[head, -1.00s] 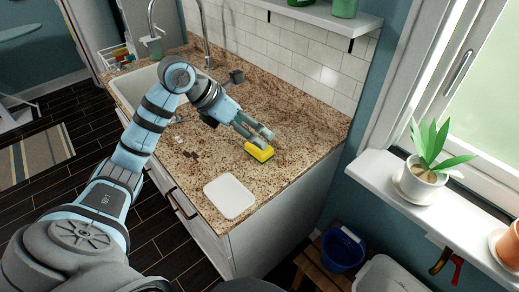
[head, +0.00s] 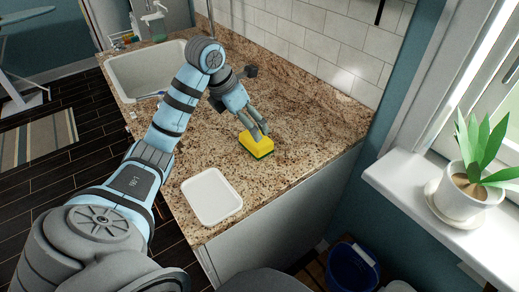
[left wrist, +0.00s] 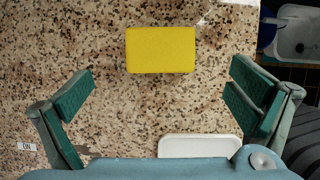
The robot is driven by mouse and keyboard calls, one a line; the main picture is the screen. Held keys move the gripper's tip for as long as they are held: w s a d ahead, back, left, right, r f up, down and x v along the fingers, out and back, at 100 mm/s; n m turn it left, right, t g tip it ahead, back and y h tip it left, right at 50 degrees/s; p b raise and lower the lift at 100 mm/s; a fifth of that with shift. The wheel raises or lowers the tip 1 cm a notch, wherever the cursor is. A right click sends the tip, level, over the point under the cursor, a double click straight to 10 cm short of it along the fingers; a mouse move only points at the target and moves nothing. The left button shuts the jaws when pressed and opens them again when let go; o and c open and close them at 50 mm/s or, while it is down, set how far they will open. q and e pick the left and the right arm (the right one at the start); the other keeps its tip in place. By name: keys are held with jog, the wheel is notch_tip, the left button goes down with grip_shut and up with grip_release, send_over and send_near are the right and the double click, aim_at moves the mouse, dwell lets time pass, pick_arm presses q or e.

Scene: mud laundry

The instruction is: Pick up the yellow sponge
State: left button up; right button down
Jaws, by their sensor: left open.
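The yellow sponge (head: 256,145) with a dark green underside lies on the speckled granite counter (head: 290,125). In the left wrist view the sponge (left wrist: 161,50) is at the upper middle, ahead of and between the spread fingers. My left gripper (head: 259,129) is just behind and above the sponge in the head view. In the left wrist view my left gripper (left wrist: 160,95) is open with nothing between its fingers. Whether a fingertip touches the sponge cannot be told. My right gripper is not in view.
A white tray or board (head: 212,197) lies on the counter nearer the front edge; it also shows in the left wrist view (left wrist: 200,146). A sink (head: 147,70) is at the back left. A tiled wall (head: 300,40) bounds the counter. A blue bucket (head: 352,268) stands below, right.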

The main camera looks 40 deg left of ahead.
pick_arm(q)
jog(key=x, duration=0.8)
jog(key=shift+w+f, duration=0.1)
jog(key=shift+f, duration=0.25)
jog(key=c, duration=1)
